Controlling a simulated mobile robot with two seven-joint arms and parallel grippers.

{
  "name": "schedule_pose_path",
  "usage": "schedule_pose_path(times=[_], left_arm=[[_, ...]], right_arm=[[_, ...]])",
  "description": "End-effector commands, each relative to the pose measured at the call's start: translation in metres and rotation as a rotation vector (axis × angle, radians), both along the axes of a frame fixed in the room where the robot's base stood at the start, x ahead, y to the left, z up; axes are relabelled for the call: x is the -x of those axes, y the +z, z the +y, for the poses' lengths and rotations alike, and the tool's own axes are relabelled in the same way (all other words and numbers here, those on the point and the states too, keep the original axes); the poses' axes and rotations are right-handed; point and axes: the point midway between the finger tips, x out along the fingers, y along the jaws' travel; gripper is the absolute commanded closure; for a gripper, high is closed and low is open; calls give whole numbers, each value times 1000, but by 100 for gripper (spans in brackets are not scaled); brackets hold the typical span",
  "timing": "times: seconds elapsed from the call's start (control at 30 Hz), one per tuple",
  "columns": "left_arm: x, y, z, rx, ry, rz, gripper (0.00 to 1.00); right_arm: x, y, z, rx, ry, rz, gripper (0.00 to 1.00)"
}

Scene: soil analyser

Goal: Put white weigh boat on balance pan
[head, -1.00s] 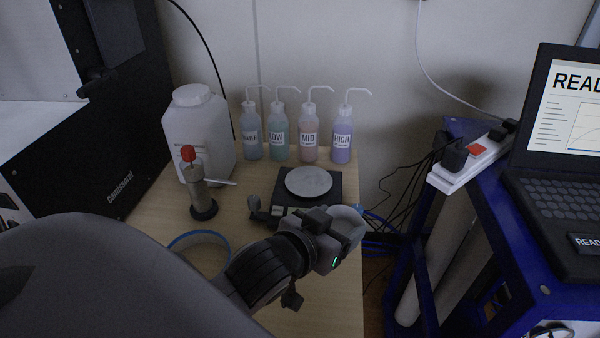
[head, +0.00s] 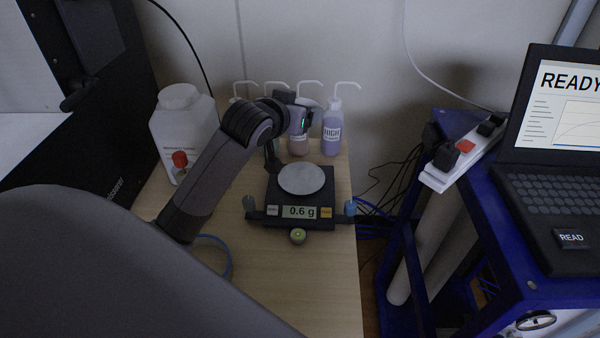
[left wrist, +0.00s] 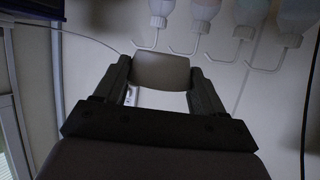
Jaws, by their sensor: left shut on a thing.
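My left gripper (head: 303,106) is above and behind the balance, in front of the wash bottles. It is shut on the white weigh boat (left wrist: 162,73), which shows between the two fingers in the left wrist view. In the head view only a pale bit of the boat shows past the gripper. The round grey balance pan (head: 302,179) sits on the black balance (head: 322,212), bare and apart from the boat. The balance display (head: 299,212) reads 0.6 g. My right gripper is not in view.
Several wash bottles stand along the wall, including a purple one marked HIGH (head: 332,133). A large white jug (head: 184,125) is at the left. A blue cart with a power strip (head: 463,153) and laptop (head: 556,150) is at the right. The table's front is mostly clear.

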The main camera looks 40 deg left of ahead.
Motion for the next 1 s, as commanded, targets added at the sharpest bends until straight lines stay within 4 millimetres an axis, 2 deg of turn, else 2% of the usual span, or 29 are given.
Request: schedule_pose_path(times=[0.03,0.1,0.3,0.4,0.67,0.83,1.0], left_arm=[[1,-19,-1,1,0,9,50],[1,-39,-1,1,-1,8,50],[1,-91,-1,1,-1,6,50],[1,-111,-1,0,-1,4,50],[1,-136,-1,1,-1,3,50],[1,-163,-1,0,-1,3,50],[1,-172,-1,1,-2,0,50]], right_arm=[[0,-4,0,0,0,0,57],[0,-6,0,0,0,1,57],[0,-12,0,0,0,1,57],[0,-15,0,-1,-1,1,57],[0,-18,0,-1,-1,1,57],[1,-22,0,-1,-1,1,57],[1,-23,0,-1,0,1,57]])
